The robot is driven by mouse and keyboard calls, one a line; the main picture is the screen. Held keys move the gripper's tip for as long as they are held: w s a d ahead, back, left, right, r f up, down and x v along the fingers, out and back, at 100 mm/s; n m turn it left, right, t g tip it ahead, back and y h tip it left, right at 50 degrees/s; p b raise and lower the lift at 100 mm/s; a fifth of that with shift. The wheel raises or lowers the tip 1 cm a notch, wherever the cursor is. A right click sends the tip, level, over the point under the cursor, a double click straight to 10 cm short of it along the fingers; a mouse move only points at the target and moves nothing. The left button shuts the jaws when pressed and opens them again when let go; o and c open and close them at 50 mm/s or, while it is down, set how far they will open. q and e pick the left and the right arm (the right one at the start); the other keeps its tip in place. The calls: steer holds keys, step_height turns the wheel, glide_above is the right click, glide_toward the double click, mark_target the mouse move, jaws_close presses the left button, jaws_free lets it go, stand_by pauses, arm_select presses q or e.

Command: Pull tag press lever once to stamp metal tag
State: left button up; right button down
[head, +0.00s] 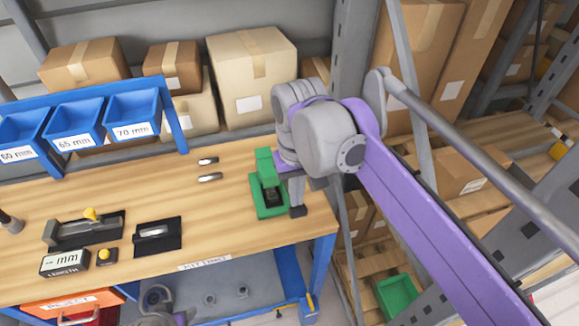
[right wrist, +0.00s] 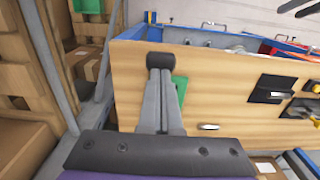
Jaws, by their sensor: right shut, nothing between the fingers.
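The green tag press (head: 265,185) stands near the right end of the wooden workbench, with a dark part on its base. My right gripper (head: 297,211) is at the right side of the press, pointing down, shut and empty. In the right wrist view its closed fingers (right wrist: 160,58) partly cover the green press (right wrist: 181,84). I cannot make out the lever or a tag in the press, and contact is unclear. Two small metal pieces (head: 208,161) lie left of the press; whether either is the tag is unclear. My left gripper is not seen.
Blue bins (head: 75,120) stand on a rack at the back left. A black tray (head: 157,233) with a metal piece and a gauge (head: 65,262) sit on the bench (head: 130,195). Steel shelving (head: 350,60) with cardboard boxes (head: 252,75) is close behind and right.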

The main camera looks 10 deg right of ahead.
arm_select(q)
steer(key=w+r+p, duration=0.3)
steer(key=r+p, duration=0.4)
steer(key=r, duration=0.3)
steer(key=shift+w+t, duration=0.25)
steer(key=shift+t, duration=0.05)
arm_select(e)
step_height(320, 180, up, 12)
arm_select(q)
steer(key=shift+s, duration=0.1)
arm_select(e)
steer(key=s+d+f+t, duration=0.3)
steer(key=s+f, duration=0.1)
steer(key=f, duration=0.5)
steer(key=s+d+f+t, duration=0.2)
steer(key=s+f, duration=0.3)
steer(key=f, duration=0.5)
steer(key=shift+s+d+t, duration=0.2)
steer(key=shift+d+t, duration=0.2)
steer(key=shift+d, duration=0.4)
